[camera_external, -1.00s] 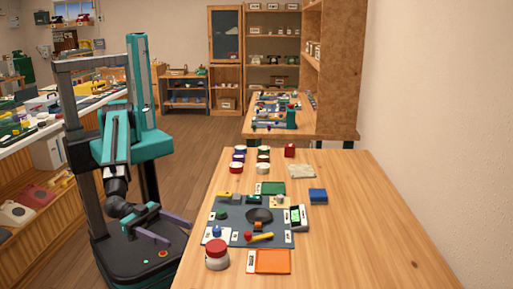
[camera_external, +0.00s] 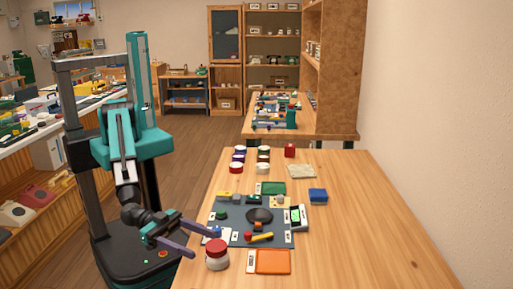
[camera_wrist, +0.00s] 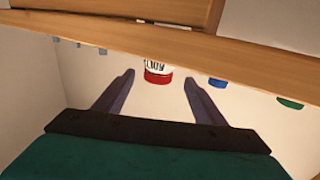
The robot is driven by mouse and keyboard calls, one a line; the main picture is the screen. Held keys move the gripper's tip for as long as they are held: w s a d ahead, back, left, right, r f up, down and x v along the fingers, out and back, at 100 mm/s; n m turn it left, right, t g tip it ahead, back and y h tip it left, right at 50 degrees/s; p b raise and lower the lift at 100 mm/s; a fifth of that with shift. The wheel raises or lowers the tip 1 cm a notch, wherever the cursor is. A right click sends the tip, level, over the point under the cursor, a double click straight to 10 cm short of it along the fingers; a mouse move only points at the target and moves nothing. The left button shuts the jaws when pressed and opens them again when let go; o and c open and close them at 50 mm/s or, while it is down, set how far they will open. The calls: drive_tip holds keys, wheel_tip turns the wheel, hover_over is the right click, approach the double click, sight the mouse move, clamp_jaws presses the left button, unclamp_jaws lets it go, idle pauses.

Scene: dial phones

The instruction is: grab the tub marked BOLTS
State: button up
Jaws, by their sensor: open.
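A white tub with a red lid (camera_external: 217,256) stands upright at the near left edge of the table. In the wrist view the tub (camera_wrist: 157,72) appears upside down, between my fingers and beyond their tips. Its dark lettering is partly cut off by the table edge, and I cannot read it in full. My gripper (camera_external: 205,243) is open and empty at the table's left edge, its fingers pointing toward the tub. A gap seems to remain between fingertips and tub.
A dark mat (camera_external: 237,236) with small parts lies behind the tub, and an orange tray (camera_external: 270,261) lies to its right. Several small lidded tubs (camera_external: 236,168) stand farther back.

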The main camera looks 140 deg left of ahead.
sight(210, 247)
drive_tip(key=shift+w, duration=0.15)
drive_tip(key=shift+x, duration=0.95)
drive_tip(key=shift+p+x, duration=0.4)
drive_tip(key=shift+x, duration=1.15)
drive_tip(key=shift+r, duration=0.1)
drive_tip(key=shift+c, duration=0.3)
drive_tip(key=c, duration=1.1)
